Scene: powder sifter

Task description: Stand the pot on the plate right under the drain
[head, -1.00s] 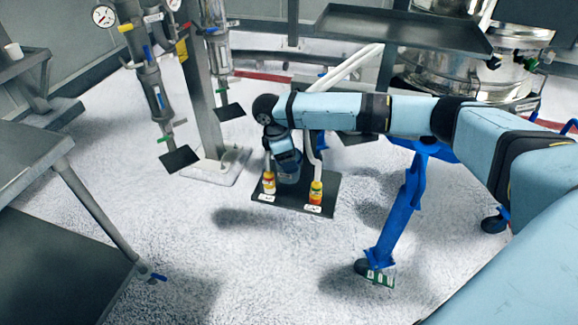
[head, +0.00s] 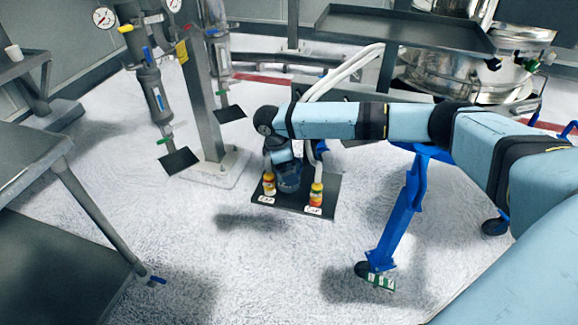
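A small yellow-and-red pot (head: 269,184) and a similar orange one (head: 316,193) stand upright on a dark plate on the floor (head: 290,205), each behind a white label. My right arm reaches in from the right, and my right gripper (head: 287,182) points down over this plate, beside the left pot. Its fingertips are too dark and small to read, and I cannot tell whether it touches a pot. Two more dark plates, one at left (head: 180,161) and one behind (head: 229,114), sit below the pipe drains (head: 163,139). My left gripper is not in view.
A grey post (head: 205,110) on a white base stands left of the pots. A blue leg (head: 399,215) stands to their right, under my arm. A dark tray (head: 405,30) and a steel sifter (head: 470,75) are behind. A grey table (head: 30,155) is at left.

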